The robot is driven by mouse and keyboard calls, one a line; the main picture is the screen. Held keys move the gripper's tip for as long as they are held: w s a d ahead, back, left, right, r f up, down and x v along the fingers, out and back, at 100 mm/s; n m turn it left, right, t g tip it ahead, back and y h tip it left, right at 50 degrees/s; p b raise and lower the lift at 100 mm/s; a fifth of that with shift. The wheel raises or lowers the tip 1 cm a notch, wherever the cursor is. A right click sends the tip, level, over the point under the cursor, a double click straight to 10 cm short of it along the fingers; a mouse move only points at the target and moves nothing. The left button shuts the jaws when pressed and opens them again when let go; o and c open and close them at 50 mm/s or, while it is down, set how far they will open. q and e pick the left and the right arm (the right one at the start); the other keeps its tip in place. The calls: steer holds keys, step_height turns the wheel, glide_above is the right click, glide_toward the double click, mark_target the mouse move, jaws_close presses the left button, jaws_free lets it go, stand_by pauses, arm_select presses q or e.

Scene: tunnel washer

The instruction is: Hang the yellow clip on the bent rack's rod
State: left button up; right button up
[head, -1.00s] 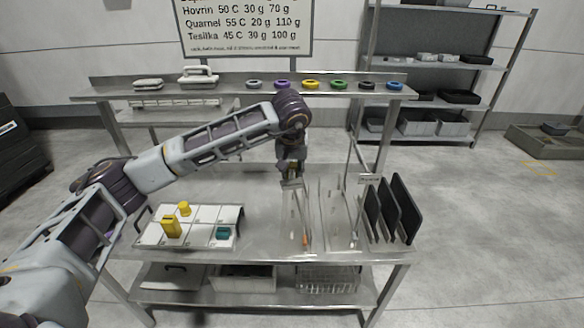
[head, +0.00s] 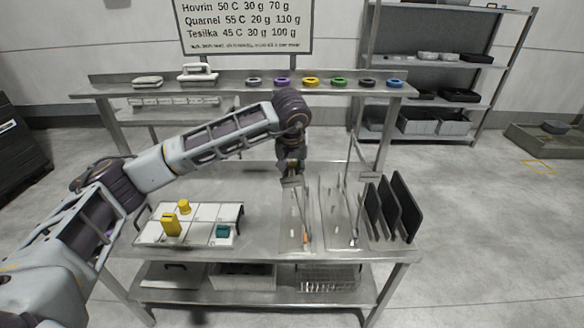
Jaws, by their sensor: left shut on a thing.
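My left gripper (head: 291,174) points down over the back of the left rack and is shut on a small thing. A trace of yellow shows there, consistent with the yellow clip, but its shape is mostly hidden by the fingers. The left rack (head: 297,237) has thin upright rods and an orange mark near its front. A second rack (head: 341,238) with rods stands to its right. I cannot tell which rack is bent, or whether the held thing touches a rod. My right gripper is not in view.
A white sectioned tray (head: 200,213) at the left holds a tall yellow piece (head: 171,224), a yellow round piece (head: 184,207) and a teal piece (head: 222,231). Dark upright plates (head: 405,208) stand right of the racks. Coloured rings line the back shelf (head: 232,88). Bare table lies between tray and left rack.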

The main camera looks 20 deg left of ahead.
arm_select(q)
steer(key=shift+f, duration=0.25)
steer(key=o, duration=1)
steer(key=shift+r, duration=0.2)
steer(key=shift+v, duration=5.85)
